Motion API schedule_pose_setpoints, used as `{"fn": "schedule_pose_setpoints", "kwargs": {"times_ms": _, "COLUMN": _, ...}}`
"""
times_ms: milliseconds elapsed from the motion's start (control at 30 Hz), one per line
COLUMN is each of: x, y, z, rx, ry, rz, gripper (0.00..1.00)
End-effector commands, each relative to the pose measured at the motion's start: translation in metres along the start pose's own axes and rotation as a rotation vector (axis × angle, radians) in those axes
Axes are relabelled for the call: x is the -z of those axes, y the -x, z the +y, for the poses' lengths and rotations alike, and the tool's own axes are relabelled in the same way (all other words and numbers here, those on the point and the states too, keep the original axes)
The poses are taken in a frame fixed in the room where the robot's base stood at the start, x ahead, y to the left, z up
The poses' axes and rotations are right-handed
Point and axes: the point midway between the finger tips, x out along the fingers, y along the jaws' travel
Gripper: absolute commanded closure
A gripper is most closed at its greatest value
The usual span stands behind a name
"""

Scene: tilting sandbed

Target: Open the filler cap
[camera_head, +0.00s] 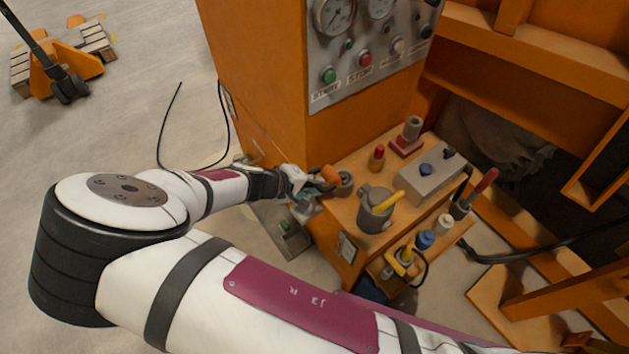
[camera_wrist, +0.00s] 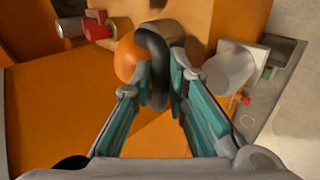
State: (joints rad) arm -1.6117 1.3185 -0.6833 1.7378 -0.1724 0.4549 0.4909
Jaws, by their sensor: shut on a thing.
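My gripper (camera_head: 308,190) is at the left edge of the orange shelf (camera_head: 325,208). In the wrist view its teal-padded fingers (camera_wrist: 161,88) are shut on a black curved handle (camera_wrist: 153,55). An orange rounded part (camera_wrist: 127,60) sits just left of the handle, and a grey-brown cylinder (camera_wrist: 167,33) is behind it. In the head view the orange part (camera_head: 329,173) and the grey round piece (camera_head: 344,183) show at the fingertips. These look like the filler cap and its neck, but the fingers hide part of them and I cannot tell whether the cap is raised.
A red-topped piece (camera_head: 376,158) and a grey box with a blue button (camera_head: 430,172) are farther back. The gauge panel (camera_head: 360,62) rises behind. A white cup-like part (camera_wrist: 232,68) is right of my fingers.

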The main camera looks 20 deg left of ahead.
Motion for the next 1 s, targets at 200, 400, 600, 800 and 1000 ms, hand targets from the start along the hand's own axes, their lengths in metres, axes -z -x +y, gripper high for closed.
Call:
{"fn": "schedule_pose_setpoints", "kwargs": {"times_ms": 200, "x": 0.0, "y": -0.0009, "z": -0.0018, "rx": 0.002, "ry": -0.003, "rz": 0.0, "gripper": 1.0}}
{"fn": "schedule_pose_setpoints", "kwargs": {"times_ms": 400, "x": -0.0002, "y": -0.0008, "z": -0.0017, "rx": 0.002, "ry": -0.003, "rz": 0.0, "gripper": 1.0}}
{"fn": "schedule_pose_setpoints", "kwargs": {"times_ms": 600, "x": -0.0003, "y": -0.0007, "z": -0.0014, "rx": 0.001, "ry": -0.003, "rz": -0.001, "gripper": 0.65}}
{"fn": "schedule_pose_setpoints", "kwargs": {"times_ms": 800, "x": -0.0004, "y": -0.0005, "z": -0.001, "rx": 0.0, "ry": -0.002, "rz": -0.001, "gripper": 0.65}}
{"fn": "schedule_pose_setpoints", "kwargs": {"times_ms": 1000, "x": 0.0003, "y": 0.0071, "z": 0.0061, "rx": 0.001, "ry": -0.003, "rz": 0.0, "gripper": 0.65}}
